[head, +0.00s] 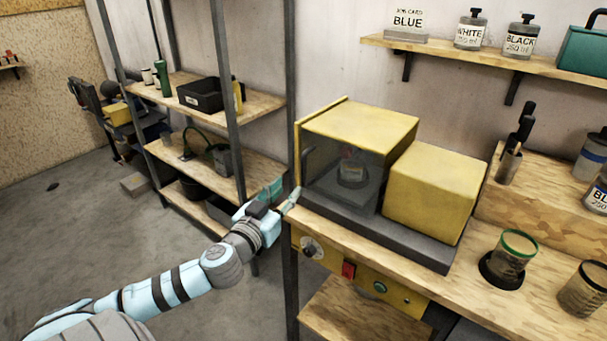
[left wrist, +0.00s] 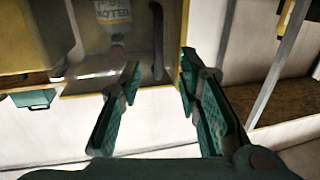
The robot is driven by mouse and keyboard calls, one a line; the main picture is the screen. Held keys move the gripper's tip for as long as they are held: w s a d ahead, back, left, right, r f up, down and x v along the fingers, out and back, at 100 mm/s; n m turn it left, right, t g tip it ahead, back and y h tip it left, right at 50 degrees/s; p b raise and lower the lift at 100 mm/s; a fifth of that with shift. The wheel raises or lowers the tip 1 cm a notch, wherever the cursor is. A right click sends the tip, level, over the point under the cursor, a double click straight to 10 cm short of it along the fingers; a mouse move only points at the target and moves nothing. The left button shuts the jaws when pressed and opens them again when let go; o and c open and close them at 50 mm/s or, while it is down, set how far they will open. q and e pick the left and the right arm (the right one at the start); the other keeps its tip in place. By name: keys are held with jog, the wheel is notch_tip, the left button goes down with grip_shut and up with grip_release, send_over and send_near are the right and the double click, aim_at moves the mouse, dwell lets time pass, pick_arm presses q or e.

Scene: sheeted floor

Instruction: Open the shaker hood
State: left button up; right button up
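The shaker (head: 440,195) is a yellow box on a dark base on the bench. Its hood (head: 360,126) has a yellow top and a see-through dark front, and it looks closed. A bottle shows inside; in the left wrist view the bottle (left wrist: 114,14) has a yellow-lettered label. A dark curved handle (left wrist: 157,45) shows on the hood in the left wrist view. My left gripper (head: 288,195) is at the hood's lower left edge. In the left wrist view its green fingers (left wrist: 160,64) are apart, with the handle just ahead of the gap. No contact is visible. My right gripper is out of view.
A shelf rack (head: 235,130) with bins stands close behind my left gripper. Under the shaker is a panel with a knob, a red switch (head: 348,270) and a green button (head: 380,287). Cups (head: 510,258) stand at the right. The floor at the left is mostly clear.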

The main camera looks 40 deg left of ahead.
aim_at(303, 173)
pick_arm(q)
jog(key=p+x, duration=0.1)
jog(key=x, duration=0.8)
jog(key=shift+w, duration=0.4)
grip_shut()
